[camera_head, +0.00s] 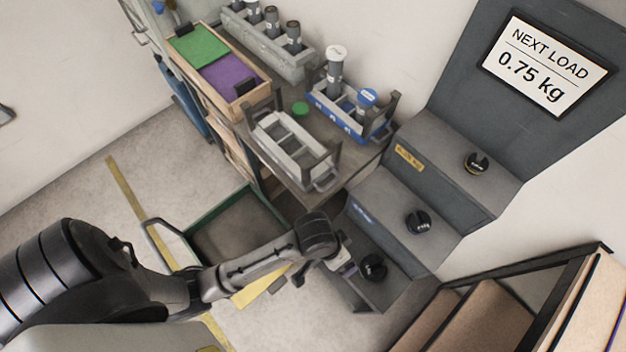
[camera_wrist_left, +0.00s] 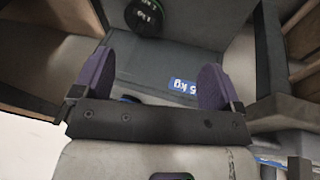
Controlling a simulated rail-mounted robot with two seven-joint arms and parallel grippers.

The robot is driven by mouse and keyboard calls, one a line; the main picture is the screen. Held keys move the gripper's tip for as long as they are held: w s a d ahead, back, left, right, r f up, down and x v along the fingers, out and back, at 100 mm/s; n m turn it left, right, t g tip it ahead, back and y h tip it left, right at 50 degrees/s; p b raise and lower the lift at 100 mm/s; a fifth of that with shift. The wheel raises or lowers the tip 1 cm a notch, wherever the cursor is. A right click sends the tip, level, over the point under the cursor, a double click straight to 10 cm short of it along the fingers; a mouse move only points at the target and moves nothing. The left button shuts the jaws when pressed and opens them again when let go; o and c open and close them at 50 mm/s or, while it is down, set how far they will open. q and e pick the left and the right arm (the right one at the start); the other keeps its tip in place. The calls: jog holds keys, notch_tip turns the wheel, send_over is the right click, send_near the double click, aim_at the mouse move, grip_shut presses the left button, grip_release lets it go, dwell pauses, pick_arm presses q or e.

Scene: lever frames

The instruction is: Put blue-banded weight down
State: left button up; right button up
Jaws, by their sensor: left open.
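Three black slotted weights sit one to a step on a grey stepped stand (camera_head: 393,190). The middle weight (camera_head: 418,222) has a faint bluish marking. The top weight (camera_head: 477,162) and bottom weight (camera_head: 373,267) are dark, their bands unclear. My left gripper (camera_head: 347,264) is at the lowest step, just left of the bottom weight. In the left wrist view its purple fingers (camera_wrist_left: 156,88) are apart, with a blue label on the step face beyond. A weight with green-white marking (camera_wrist_left: 145,16) lies past the fingertips. A small blue edge (camera_wrist_left: 128,98) is mostly hidden by the gripper. My right gripper is out of view.
A sign (camera_head: 546,62) reads NEXT LOAD 0.75 kg. A bench left of the stand holds a white rack (camera_head: 292,150), a blue rack (camera_head: 345,120) with two capped cylinders, and a wooden box with green and purple compartments. A green-edged tray (camera_head: 235,235) is below. Wooden shelving stands at lower right.

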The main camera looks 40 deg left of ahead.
pick_arm(q)
jog(key=s+a+r+t+y, duration=0.1)
jog(key=s+a+y, duration=0.2)
jog(key=s+a, duration=0.9)
jog(key=shift+a, duration=0.15)
jog(key=shift+w+r, duration=0.1)
